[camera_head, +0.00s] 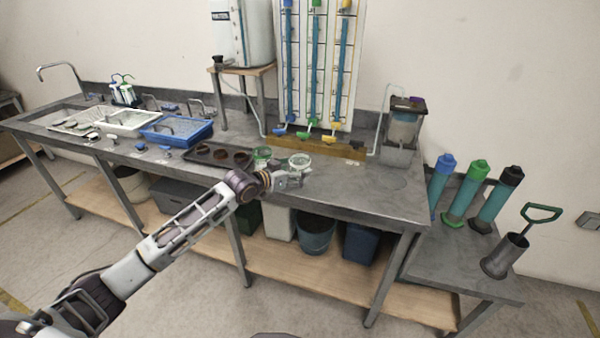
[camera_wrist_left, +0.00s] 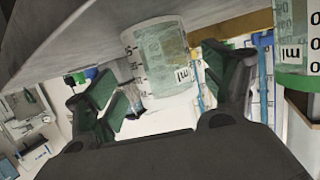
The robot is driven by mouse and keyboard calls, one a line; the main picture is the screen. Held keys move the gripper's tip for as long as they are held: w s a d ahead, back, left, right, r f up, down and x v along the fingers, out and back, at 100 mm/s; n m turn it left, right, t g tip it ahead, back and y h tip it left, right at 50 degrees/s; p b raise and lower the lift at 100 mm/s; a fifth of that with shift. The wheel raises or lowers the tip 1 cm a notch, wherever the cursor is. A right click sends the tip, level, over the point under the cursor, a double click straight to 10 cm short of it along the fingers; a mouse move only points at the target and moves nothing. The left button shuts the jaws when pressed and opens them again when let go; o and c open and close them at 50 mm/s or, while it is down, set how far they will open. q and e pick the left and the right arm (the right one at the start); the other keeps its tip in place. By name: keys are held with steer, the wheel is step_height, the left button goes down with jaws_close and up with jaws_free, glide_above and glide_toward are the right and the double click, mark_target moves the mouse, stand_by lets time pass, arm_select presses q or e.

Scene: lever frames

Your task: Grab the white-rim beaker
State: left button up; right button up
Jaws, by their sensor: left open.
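The white-rim beaker (camera_head: 299,161) is a clear cup standing on the grey bench near its front edge, right of a green-rim beaker (camera_head: 262,154). My left gripper (camera_head: 296,178) is in front of the white-rim beaker, at the bench edge. In the left wrist view, which looks upside down, the white-rim beaker (camera_wrist_left: 157,58) shows between the two spread fingers of my left gripper (camera_wrist_left: 165,78), and I cannot tell whether they touch it. The green-rim beaker (camera_wrist_left: 294,38) is at the right there, outside the fingers. My right gripper is not in view.
A dark tray (camera_head: 219,156) with round pots lies left of the beakers. A blue basin (camera_head: 177,131) is farther left. A wooden ledge (camera_head: 316,146) with tall columns stands behind. The bench right of the white-rim beaker (camera_head: 375,182) is clear.

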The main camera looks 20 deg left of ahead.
arm_select(q)
steer(key=shift+w+d, duration=0.15)
steer(key=shift+w, duration=0.6)
steer(key=shift+w+d+f, duration=0.3)
steer(key=shift+w, duration=0.3)
steer(key=shift+w+d+f, duration=0.1)
steer(key=shift+w+f, duration=0.05)
steer(key=shift+w, duration=0.1)
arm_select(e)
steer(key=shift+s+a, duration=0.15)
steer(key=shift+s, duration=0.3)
arm_select(q)
steer(key=shift+c, duration=0.5)
steer(key=c, duration=1)
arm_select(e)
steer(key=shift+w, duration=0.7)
